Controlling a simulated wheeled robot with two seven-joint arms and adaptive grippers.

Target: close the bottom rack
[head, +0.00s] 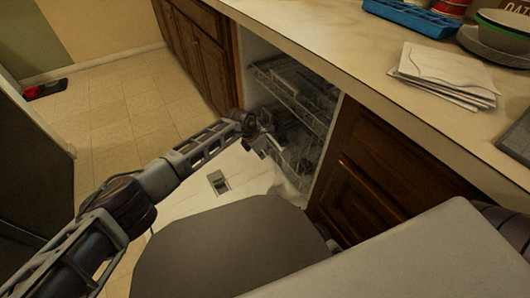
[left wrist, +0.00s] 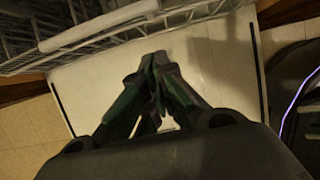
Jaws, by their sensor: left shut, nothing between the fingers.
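The dishwasher stands open under the counter, with its white door (head: 222,188) folded down flat. The bottom rack (head: 288,148) is a wire rack low in the dishwasher opening, partly hidden behind my left gripper. In the left wrist view the rack (left wrist: 75,38) runs along the top left, beyond the fingertips. My left gripper (head: 268,148) is shut and empty, above the inner side of the door, in front of the rack. It also shows in the left wrist view (left wrist: 155,58), fingertips together near the rack's front; I cannot tell whether they touch it. My right gripper is not in view.
An upper rack (head: 300,85) sits inside the dishwasher. Wooden cabinets (head: 375,175) flank the opening. The counter above holds papers (head: 447,72), a blue tray (head: 412,18) and bowls (head: 498,38). Tiled floor (head: 120,110) is clear at left; a red-black object (head: 45,89) lies far off.

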